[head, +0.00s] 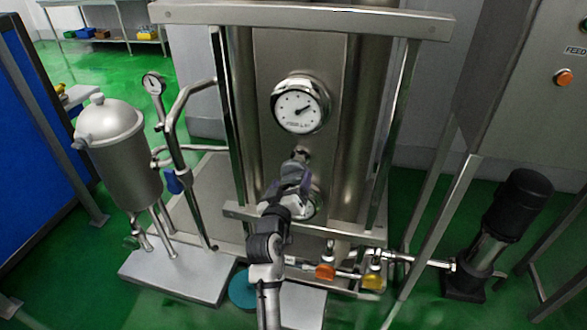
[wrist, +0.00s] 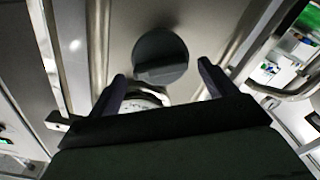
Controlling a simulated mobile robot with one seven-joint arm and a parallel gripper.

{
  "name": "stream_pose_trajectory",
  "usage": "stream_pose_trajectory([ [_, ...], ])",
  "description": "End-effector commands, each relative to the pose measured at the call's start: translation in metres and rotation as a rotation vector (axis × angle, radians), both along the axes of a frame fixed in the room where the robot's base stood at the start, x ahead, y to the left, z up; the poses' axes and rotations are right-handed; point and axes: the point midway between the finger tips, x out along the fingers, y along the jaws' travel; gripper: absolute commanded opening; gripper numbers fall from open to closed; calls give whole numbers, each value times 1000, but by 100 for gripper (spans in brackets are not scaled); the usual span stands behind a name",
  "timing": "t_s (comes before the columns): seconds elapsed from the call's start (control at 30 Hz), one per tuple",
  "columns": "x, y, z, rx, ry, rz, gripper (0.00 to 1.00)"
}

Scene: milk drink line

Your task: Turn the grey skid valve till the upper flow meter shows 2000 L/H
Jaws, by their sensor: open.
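The grey valve (wrist: 160,57) is a round knob with a raised grip bar on the steel panel, seen in the wrist view ahead of my gripper (wrist: 160,77). My gripper is open and empty, its dark fingers apart on either side below the knob. In the head view my gripper (head: 296,168) is at the panel below the upper flow meter and covers most of the valve. The upper flow meter (head: 299,104) is a white round dial with a steel rim. Its dark needle points right and slightly up; its figures are too small to read.
A lower dial (head: 315,203) is mostly hidden behind my gripper. Steel frame bars (head: 397,130) stand on both sides of the panel, with a crossbar below. A tank (head: 118,150) stands left, a black-topped pump (head: 517,205) right. Orange (head: 325,272) and yellow (head: 373,282) valve handles sit low.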

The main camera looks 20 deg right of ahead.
Motion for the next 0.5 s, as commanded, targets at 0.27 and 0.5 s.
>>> stream_pose_trajectory([
  [0.27,34,-23,1,0,0,0,84],
  [0.5,41,-27,0,0,0,1,84],
])
